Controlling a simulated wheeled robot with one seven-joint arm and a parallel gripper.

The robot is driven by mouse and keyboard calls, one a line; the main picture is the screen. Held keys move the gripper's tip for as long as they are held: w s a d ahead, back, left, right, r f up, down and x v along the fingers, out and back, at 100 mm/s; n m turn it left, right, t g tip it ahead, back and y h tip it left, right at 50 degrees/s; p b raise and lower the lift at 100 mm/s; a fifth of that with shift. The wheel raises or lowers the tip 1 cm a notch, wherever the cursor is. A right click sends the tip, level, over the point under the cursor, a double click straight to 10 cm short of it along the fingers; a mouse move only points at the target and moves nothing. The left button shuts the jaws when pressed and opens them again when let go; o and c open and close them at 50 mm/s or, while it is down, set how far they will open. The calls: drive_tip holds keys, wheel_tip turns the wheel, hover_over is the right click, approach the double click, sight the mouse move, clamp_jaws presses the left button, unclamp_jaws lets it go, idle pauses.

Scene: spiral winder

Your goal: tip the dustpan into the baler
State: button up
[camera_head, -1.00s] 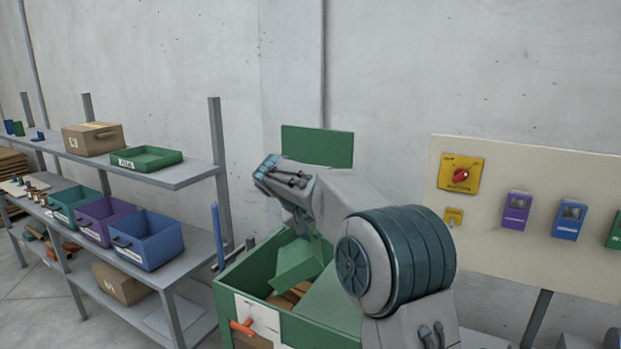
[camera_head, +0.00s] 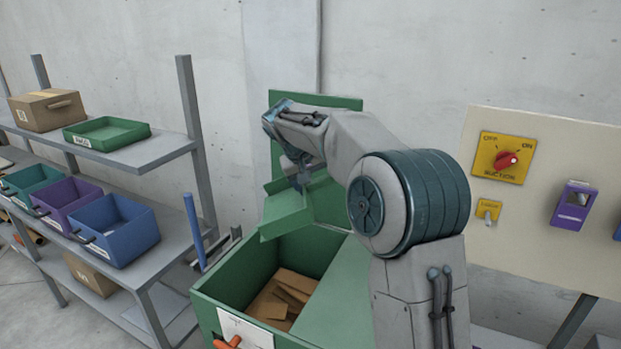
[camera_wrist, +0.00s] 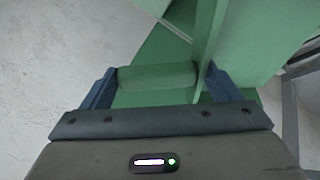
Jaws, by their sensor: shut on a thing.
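The green dustpan (camera_head: 287,212) is in the head view, held above the open top of the green baler (camera_head: 225,291). Its flat pan hangs tilted over the baler's left part. Brown cardboard pieces (camera_head: 281,297) lie inside the baler. My gripper (camera_wrist: 158,84) is shut on the dustpan's green handle (camera_wrist: 157,76), which shows between its two blue fingers in the wrist view. In the head view the fingers are mostly hidden behind my arm and the pan. I cannot see whether anything is left on the pan.
A control panel (camera_head: 549,140) with a red switch stands to the right. A concrete wall is behind.

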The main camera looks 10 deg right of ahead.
drive_tip(key=d+f+y+b, duration=0.1)
drive_tip(key=y, duration=0.1)
drive_tip(key=d+f+y+b, duration=0.1)
drive_tip(key=d, duration=0.1)
drive_tip(key=shift+f+m+y, duration=0.3)
drive_tip(key=shift+m+y, duration=0.1)
drive_tip(key=shift+f+y+b, duration=0.1)
drive_tip(key=shift+y+b, duration=0.2)
drive_tip(key=shift+b, duration=0.1)
